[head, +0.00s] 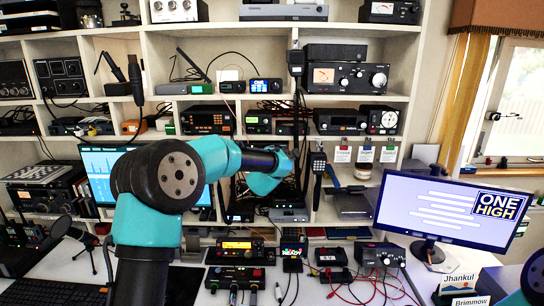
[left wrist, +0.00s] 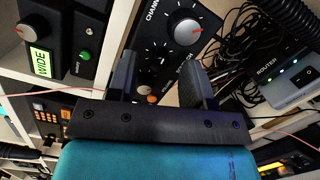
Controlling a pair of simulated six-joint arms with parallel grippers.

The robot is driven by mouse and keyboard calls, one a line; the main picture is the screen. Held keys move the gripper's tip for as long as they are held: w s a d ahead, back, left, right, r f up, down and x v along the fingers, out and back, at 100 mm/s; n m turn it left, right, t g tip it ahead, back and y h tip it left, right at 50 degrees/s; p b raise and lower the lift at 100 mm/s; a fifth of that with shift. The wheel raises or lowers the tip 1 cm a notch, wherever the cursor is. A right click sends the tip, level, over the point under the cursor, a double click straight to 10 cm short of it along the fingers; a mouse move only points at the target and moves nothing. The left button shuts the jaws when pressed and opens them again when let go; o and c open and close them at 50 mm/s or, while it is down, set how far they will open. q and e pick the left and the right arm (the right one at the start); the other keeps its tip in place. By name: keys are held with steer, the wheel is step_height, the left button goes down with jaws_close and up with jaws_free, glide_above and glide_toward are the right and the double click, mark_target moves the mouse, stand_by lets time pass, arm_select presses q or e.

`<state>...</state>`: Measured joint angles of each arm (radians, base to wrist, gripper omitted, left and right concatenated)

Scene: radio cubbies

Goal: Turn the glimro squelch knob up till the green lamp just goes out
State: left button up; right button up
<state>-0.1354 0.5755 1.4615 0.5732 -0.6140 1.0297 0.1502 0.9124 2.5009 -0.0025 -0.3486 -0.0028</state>
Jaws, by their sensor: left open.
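In the left wrist view, a dark radio panel (left wrist: 150,42) carries a large silver knob (left wrist: 185,27) with a red pointer, near the word CHANNEL. A second label is half hidden, and I cannot read the name glimro. My left gripper (left wrist: 158,72) is open in front of this panel, its fingers apart; whether they touch it is unclear. A green round spot (left wrist: 85,55) shows on a neighbouring box; I cannot tell whether it is the lamp. In the head view my left arm hides the panel.
A white router (left wrist: 290,82) and loose black cables (left wrist: 255,50) lie to the right. Shelves (head: 225,98) crowd closely around; a monitor (head: 450,210) stands at the right.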

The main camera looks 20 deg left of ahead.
arm_select(q)
steer(key=shift+w+a, duration=0.1)
steer(key=shift+w, duration=0.4)
steer(key=shift+c, duration=0.5)
jaws_close()
steer(key=shift+m, duration=0.4)
steer(key=m+g, duration=0.1)
steer(key=m, duration=0.6)
steer(key=shift+m, duration=0.3)
